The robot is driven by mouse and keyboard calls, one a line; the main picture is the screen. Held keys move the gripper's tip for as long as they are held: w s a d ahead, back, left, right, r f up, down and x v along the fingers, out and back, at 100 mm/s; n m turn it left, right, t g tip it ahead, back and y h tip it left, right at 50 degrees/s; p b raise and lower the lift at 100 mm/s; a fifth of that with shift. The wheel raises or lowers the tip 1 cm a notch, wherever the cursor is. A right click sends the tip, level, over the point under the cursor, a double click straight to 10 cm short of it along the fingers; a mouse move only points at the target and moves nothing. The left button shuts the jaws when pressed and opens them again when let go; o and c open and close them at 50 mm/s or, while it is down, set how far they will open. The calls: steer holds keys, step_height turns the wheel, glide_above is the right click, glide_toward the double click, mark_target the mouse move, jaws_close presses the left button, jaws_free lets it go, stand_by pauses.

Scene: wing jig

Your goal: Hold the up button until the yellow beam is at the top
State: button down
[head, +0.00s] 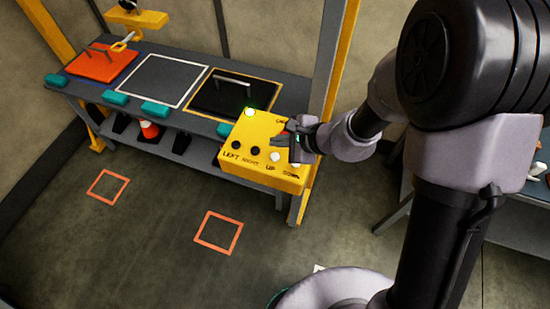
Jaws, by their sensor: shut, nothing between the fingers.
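A yellow control box (262,176) has buttons labelled LEFT, RIGHT, UP and DOWN. My gripper (281,138) is shut and empty over the box's upper right part, close to the up button. I cannot tell whether it touches a button. No full yellow beam shows.
A grey bench (190,62) carries an orange plate (100,66), a white-outlined area (165,80) and a black plate (232,94) with a handle. Teal blocks line its front. A yellow post (335,60) stands behind the box.

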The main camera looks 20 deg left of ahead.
mark_target(278, 158)
steer(key=shift+f+b, duration=1.6)
steer(key=shift+f, duration=0.3)
stand_by(0.4)
steer(key=shift+f+b, duration=0.4)
steer(key=shift+b, duration=0.3)
steer(key=shift+f+b, duration=0.4)
steer(key=shift+b, duration=0.15)
stand_by(0.5)
steer(key=shift+r, duration=0.1)
stand_by(2.4)
steer(key=shift+r+p, duration=0.5)
steer(key=shift+r, duration=0.3)
steer(key=shift+r+p, duration=1.75)
steer(key=shift+r, duration=0.75)
